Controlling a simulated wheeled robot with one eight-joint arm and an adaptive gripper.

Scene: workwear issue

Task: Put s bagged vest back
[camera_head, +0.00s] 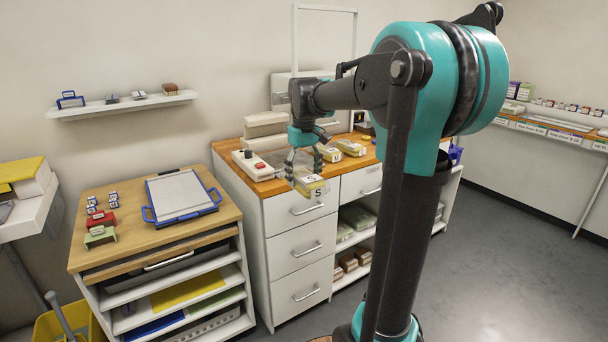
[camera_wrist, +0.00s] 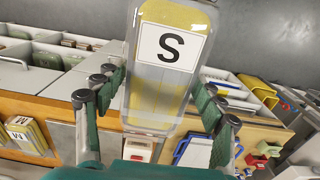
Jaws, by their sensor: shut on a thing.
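The bagged vest marked S (camera_head: 309,186) is a clear bag with yellow cloth and a white label with a black S. My gripper (camera_head: 304,167) is shut on it and holds it in the air in front of the drawer cabinet's counter edge. In the wrist view the S bag (camera_wrist: 165,80) fills the upper middle, between the two green fingers of my gripper (camera_wrist: 158,110).
A white box with a red button (camera_head: 253,165) stands on the counter. A blue-handled tray (camera_head: 181,196) and small stamps (camera_head: 101,219) rest on the left bench. White drawers (camera_head: 305,245) lie below, with shelves of packs (camera_head: 357,219) to their right. Floor at right is clear.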

